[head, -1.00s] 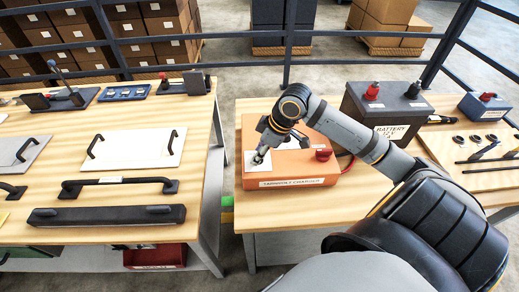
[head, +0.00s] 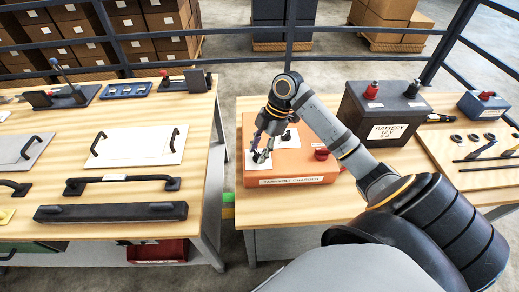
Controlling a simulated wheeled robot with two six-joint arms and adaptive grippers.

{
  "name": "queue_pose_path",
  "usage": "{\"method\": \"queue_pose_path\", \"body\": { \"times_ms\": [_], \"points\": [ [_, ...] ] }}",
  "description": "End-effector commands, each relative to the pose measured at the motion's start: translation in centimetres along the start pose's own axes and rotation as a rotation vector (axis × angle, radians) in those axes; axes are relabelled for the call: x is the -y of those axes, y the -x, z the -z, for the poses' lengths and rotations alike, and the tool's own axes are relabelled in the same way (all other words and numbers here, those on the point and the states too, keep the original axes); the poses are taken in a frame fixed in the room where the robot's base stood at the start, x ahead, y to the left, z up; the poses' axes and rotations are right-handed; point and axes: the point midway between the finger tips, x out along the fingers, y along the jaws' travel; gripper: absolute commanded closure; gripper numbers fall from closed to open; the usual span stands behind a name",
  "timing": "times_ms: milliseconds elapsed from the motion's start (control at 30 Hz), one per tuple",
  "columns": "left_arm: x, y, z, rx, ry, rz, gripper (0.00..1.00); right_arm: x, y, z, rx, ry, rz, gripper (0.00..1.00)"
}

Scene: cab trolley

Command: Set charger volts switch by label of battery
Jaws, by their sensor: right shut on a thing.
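The orange charger (head: 318,164) stands on the right-hand wooden table, with a label strip on its front, white plates on its top and a red knob at its right end. My right gripper (head: 262,154) points down over the white plate at the charger's left end. It is shut on a small part there, which looks like the charger switch; the fingers hide most of it, and its setting cannot be read. The dark battery (head: 368,110) stands behind and to the right, with a red and a black terminal. Its label (head: 389,132) reads BATTERY 12 V, with a smaller line below.
A smaller blue battery-like box (head: 484,105) stands at the far right, near a wooden board (head: 440,145) with tools. The left table (head: 130,148) carries handles, panels and small devices. A gap separates the tables. A dark railing (head: 230,65) runs behind.

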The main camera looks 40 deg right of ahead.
Motion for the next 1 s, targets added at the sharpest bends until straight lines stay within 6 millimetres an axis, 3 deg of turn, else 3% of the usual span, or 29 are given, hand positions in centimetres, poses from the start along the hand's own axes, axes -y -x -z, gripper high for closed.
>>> {"method": "queue_pose_path", "body": {
  "times_ms": [733, 767, 900, 1000],
  "points": [
    [0.0, -0.02, 0.01, 0.0, 0.0, 0.0, 0.6, 0.0, -0.06, 0.0, 0.0, 0.075, 0.032, 0.92],
    [0.0, -0.02, 0.01, 0.0, 0.0, 0.0, 0.6, 0.0, -0.06, 0.0, 0.0, 0.075, 0.032, 0.57],
    [0.0, -0.01, 0.01, 0.0, 0.0, 0.0, 0.6, -0.01, -0.05, 0.0, 0.001, 0.074, 0.031, 0.38],
    [-0.01, -0.01, 0.02, 0.0, 0.0, 0.0, 0.6, -0.02, -0.04, 0.0, 0.001, 0.074, 0.031, 0.38]
  ]
}}
